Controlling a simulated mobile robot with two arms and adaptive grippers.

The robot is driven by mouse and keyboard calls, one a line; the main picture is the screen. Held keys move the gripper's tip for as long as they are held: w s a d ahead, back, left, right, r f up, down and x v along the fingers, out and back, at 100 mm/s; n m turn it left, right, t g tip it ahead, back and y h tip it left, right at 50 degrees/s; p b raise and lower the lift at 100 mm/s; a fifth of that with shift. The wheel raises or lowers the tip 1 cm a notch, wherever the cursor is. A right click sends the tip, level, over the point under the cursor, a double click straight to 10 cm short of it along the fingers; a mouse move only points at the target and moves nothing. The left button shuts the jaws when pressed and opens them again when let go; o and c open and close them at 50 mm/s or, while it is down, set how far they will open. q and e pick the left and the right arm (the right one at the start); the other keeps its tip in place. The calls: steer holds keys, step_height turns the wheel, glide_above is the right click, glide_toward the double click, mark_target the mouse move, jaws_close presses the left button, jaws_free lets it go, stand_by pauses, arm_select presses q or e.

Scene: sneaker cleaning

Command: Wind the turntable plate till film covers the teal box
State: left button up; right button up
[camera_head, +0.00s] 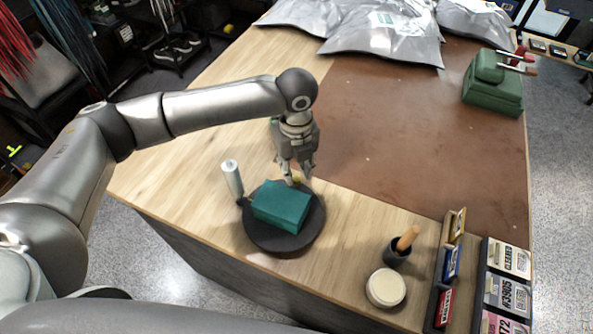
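The teal box (281,206) lies on the round black turntable plate (264,238) near the table's front edge. Its teal sides and top show, and I make out no film over them. A whitish upright roll (232,178) stands at the plate's left, close to the box. My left gripper (297,180) points down at the plate's far edge, just behind the box. A small yellowish knob (297,179) shows between its fingertips; I cannot tell whether they press on it. My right gripper is out of view.
A cream-topped jar (386,287), a dark cup (397,252) with a wooden handle and a card rack (451,262) stand to the right. Silvery bags (385,32) and a green machine (492,82) are at the back. The brown mat (420,130) is mostly clear.

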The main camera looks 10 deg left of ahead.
mark_target(296, 177)
arm_select(q)
step_height(296, 177, down, 3)
steer(key=shift+w+f, duration=0.1)
steer(key=shift+f, duration=0.05)
steer(key=shift+f+p, duration=0.1)
steer(key=shift+p, duration=0.2)
steer(key=shift+f, duration=0.1)
steer(key=shift+c, duration=1)
jaws_close()
steer(key=shift+w, duration=0.1)
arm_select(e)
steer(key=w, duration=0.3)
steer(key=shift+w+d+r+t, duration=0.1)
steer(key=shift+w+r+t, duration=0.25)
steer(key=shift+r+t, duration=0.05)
